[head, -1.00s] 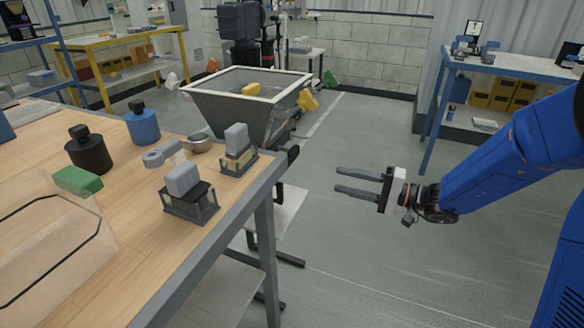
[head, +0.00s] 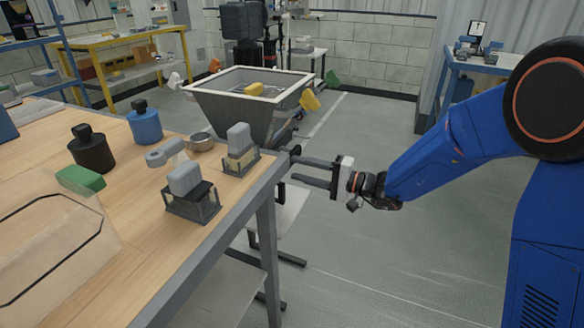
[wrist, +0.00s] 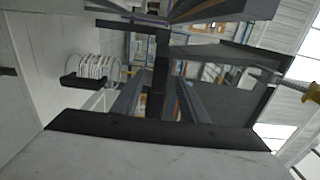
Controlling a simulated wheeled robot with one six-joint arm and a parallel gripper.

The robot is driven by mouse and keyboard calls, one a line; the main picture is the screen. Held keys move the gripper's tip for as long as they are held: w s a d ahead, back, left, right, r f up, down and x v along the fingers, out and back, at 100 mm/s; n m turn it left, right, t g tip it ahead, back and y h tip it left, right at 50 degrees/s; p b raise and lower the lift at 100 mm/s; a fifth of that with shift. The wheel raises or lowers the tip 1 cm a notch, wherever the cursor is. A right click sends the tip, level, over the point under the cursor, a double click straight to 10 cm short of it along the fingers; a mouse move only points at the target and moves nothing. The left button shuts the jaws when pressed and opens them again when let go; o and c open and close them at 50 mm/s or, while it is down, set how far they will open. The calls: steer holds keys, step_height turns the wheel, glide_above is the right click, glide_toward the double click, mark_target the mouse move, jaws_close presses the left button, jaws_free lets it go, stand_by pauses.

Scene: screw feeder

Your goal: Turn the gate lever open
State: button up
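The grey hopper (head: 232,108) of the feeder stands beyond the workbench, with a light rim and a yellow piece (head: 255,89) inside. A dark bar that looks like the gate lever (wrist: 161,62) runs down the middle of the wrist view. In the head view a dark end (head: 294,152) shows by the bench corner. My gripper (head: 294,170) is open, with its two dark fingers pointing left at this end. In the wrist view, the bar lies between the spread fingers (wrist: 158,90); whether they touch it I cannot tell.
The wooden workbench (head: 130,225) fills the left, its grey edge close to my fingertips. It carries blue (head: 144,124) and black (head: 92,150) bottles, a metal bowl (head: 202,141) and two grey-topped blocks in holders. The floor (head: 400,260) on the right is clear.

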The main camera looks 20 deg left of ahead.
steer(key=shift+w+a, duration=0.1)
steer(key=shift+a, duration=1.55)
jaws_close()
steer(key=shift+r, duration=0.2)
step_height(320, 180, up, 6)
steer(key=m, duration=0.9)
glide_above(292, 166)
steer(key=shift+w+d+r+m, duration=0.2)
steer(key=shift+w+r+m, duration=0.05)
steer(key=shift+w+m, duration=0.5)
steer(key=shift+w+d+r+m, duration=0.25)
steer(key=shift+w+m, duration=0.3)
steer(key=shift+m, duration=0.3)
steer(key=shift+w, duration=0.1)
